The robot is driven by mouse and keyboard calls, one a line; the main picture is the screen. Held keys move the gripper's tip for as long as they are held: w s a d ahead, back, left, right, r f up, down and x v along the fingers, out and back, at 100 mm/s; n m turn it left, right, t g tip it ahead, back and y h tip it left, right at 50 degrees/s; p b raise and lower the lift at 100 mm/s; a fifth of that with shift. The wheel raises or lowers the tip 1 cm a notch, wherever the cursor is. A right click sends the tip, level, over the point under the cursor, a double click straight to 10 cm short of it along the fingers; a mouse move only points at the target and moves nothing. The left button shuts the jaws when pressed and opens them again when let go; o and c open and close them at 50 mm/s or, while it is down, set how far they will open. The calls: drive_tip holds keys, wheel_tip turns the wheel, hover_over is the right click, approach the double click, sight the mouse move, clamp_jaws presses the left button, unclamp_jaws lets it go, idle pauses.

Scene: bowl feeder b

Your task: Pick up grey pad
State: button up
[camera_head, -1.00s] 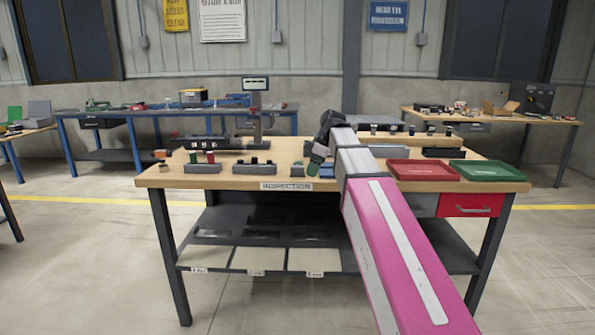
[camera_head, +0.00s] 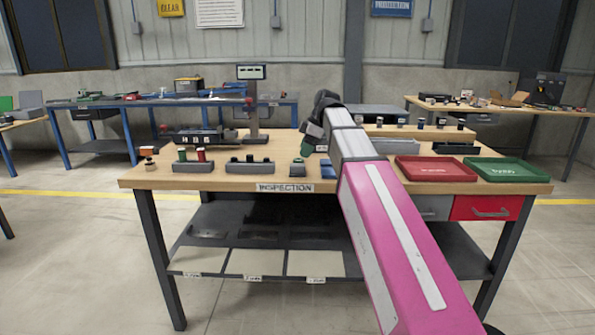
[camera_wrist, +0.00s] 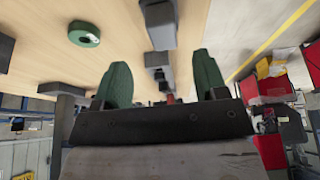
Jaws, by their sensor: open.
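My gripper (camera_wrist: 161,66) shows two green fingers spread apart in the wrist view, with nothing held between them. In the head view my gripper (camera_head: 311,141) hangs above the inspection table (camera_head: 225,182), partly hidden by my own arm. I cannot make out a grey pad for certain. A small grey piece (camera_head: 297,168) with a dark green top stands on the table just below and left of the gripper. In the wrist view a grey block (camera_wrist: 160,24) lies on the wooden top beyond the fingers, with further grey pieces in line with it.
Grey holders (camera_head: 250,167) stand along the table's front, the left one (camera_head: 193,166) carrying green and red cylinders. A blue piece (camera_head: 328,170) is near the gripper. A red tray (camera_head: 434,169) and a green tray (camera_head: 507,170) lie at right. A post with a display (camera_head: 251,100) stands behind.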

sight(298, 164)
drive_tip(key=x, duration=0.7)
drive_tip(key=shift+s+a+f, duration=0.15)
drive_tip(key=shift+a+f, duration=0.05)
drive_tip(key=c, duration=0.8)
